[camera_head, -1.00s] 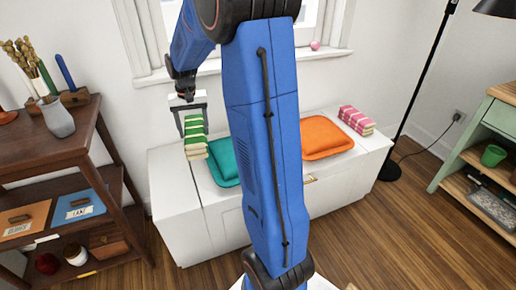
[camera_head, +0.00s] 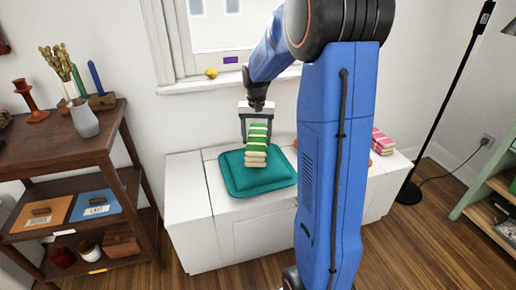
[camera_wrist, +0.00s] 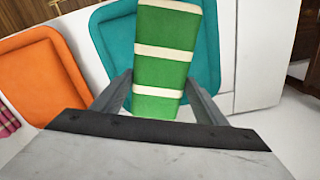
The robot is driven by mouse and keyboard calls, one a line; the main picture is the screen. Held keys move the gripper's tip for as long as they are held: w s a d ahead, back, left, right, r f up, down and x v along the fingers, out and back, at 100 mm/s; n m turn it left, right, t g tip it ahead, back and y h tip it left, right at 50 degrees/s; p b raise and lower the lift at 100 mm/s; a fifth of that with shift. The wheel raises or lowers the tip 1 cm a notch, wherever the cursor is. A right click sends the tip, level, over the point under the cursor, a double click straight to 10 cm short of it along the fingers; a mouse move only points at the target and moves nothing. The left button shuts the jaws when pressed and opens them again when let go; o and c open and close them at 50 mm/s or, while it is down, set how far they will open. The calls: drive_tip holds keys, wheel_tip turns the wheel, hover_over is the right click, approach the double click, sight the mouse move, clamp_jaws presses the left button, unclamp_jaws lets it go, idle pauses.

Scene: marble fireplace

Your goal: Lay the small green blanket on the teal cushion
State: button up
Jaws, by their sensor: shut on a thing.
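The small green blanket (camera_head: 257,143), folded with cream stripes, hangs in my gripper (camera_head: 257,116). My gripper is shut on its upper end. In the head view the blanket overlaps the back middle of the teal cushion (camera_head: 232,178). I cannot tell whether its lower end touches the cushion. In the wrist view the blanket (camera_wrist: 167,45) is between the two fingers (camera_wrist: 160,95), with the teal cushion (camera_wrist: 117,40) behind it on both sides. The cushion lies flat on the white bench (camera_head: 190,205).
An orange cushion (camera_wrist: 40,75) lies beside the teal one, mostly hidden by my arm in the head view. A pink striped blanket (camera_head: 382,142) is at the bench's right end. A wooden shelf (camera_head: 60,150) stands left, a black floor lamp (camera_head: 447,100) right. The window sill is behind.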

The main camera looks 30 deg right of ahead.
drive_tip(key=shift+a+f, duration=0.1)
drive_tip(key=shift+f, duration=2.05)
drive_tip(key=shift+f, duration=0.15)
drive_tip(key=o, duration=1.2)
